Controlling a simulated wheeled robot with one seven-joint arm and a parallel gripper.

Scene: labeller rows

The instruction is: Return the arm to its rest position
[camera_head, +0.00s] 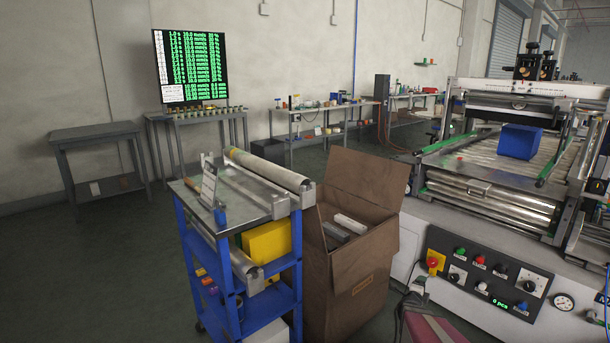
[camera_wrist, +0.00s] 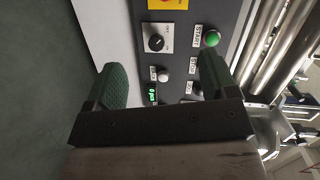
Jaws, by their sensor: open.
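My gripper (camera_wrist: 162,76) shows in the wrist view with its two green ribbed fingers spread wide apart and nothing between them. Behind the fingers is the machine's control panel (camera_wrist: 185,15), seen turned on its side, with a green button (camera_wrist: 211,39) beyond the right finger and a black knob (camera_wrist: 156,43) between the fingers. I cannot judge the gap between fingers and panel. In the head view the arm is not clearly seen, and its overall pose cannot be told.
In the head view, the roller machine (camera_head: 480,205) with a blue block (camera_head: 519,142) fills the right. A brown bin (camera_head: 350,260) and a blue cart (camera_head: 260,312) stand at centre. A table (camera_head: 95,131) and a screen (camera_head: 190,65) are behind. Floor at left is clear.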

